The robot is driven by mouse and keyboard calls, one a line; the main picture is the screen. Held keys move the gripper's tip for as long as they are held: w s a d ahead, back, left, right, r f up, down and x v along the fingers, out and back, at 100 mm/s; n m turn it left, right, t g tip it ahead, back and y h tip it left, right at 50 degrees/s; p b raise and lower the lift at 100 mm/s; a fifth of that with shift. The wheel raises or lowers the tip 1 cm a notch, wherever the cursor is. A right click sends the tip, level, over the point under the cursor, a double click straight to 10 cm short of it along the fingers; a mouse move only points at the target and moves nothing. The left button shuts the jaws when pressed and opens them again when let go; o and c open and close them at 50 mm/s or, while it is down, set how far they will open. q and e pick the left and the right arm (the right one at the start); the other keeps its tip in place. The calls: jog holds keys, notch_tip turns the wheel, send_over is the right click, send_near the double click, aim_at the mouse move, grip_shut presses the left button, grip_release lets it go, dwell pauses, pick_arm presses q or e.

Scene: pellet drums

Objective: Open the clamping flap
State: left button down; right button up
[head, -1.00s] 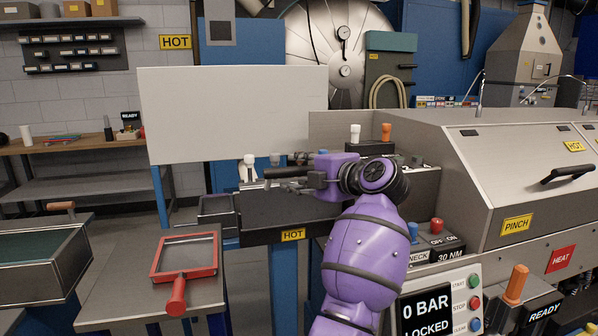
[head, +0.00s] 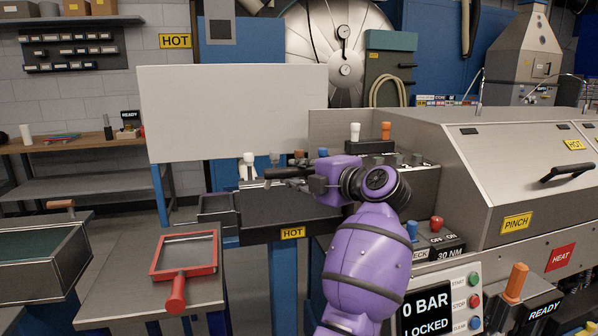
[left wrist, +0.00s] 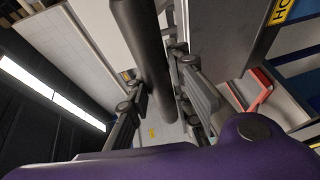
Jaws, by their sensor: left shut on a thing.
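My left gripper (head: 292,182) reaches in from the right over the dark front of the station with the HOT label (head: 293,234). It is shut on a dark round bar (head: 284,173), which lies roughly level in the head view. In the left wrist view the bar (left wrist: 150,60) runs between the two fingers of the gripper (left wrist: 160,100). Which part is the clamping flap is not clear, and I cannot tell how the bar joins it; the gripper and wrist cover part of this area. My right gripper is not in view.
A large pale panel (head: 235,115) stands behind the bar. White (head: 355,132) and orange (head: 386,131) knobs stand behind my wrist. A grey hooded machine (head: 515,170) fills the right side. A red frame with a handle (head: 184,258) lies on the left table.

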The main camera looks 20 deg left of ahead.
pick_arm(q)
jog(key=s+d+f+n+t+y+b, duration=0.2)
jog(key=s+d+f+n+y+b, duration=0.4)
jog(key=b, duration=1)
jog(key=s+f+y, duration=0.3)
jog(key=f+y, duration=0.1)
jog(key=f, duration=0.2)
jog(key=shift+f+b, duration=0.25)
jog(key=shift+b, duration=0.15)
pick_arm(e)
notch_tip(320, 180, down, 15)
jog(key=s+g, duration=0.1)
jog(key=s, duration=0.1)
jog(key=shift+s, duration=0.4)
pick_arm(q)
jog(key=shift+s+d, duration=0.1)
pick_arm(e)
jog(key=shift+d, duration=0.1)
